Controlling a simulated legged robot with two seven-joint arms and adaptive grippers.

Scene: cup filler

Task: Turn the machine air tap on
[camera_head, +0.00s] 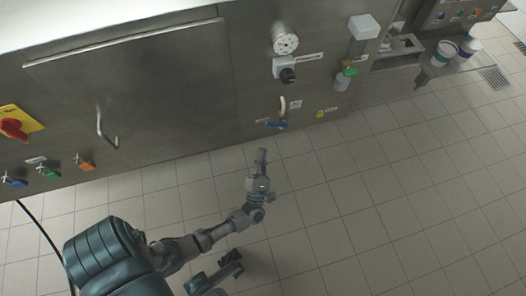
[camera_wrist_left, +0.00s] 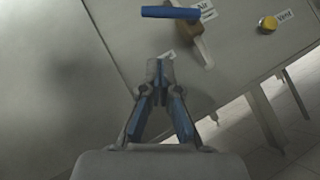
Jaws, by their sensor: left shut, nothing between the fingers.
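The air tap (camera_head: 277,124) has a blue lever handle and sits low on the steel machine front. In the left wrist view its blue handle (camera_wrist_left: 171,12) lies crosswise at the top, on a brass body beside a label reading "Air". My left gripper (camera_head: 262,154) is shut and empty, just below and left of the tap in the head view. In the left wrist view its closed fingertips (camera_wrist_left: 160,66) point toward the handle, with a gap between them. My right gripper is not recognisable in these frames.
A yellow knob (camera_wrist_left: 268,24) sits right of the tap. Above the tap are a black knob (camera_head: 288,75) and a pressure gauge (camera_head: 285,42). A green-handled valve (camera_head: 350,70) stands to the right. Tubs (camera_head: 445,52) rest on a side shelf. The tiled floor (camera_head: 370,210) is clear.

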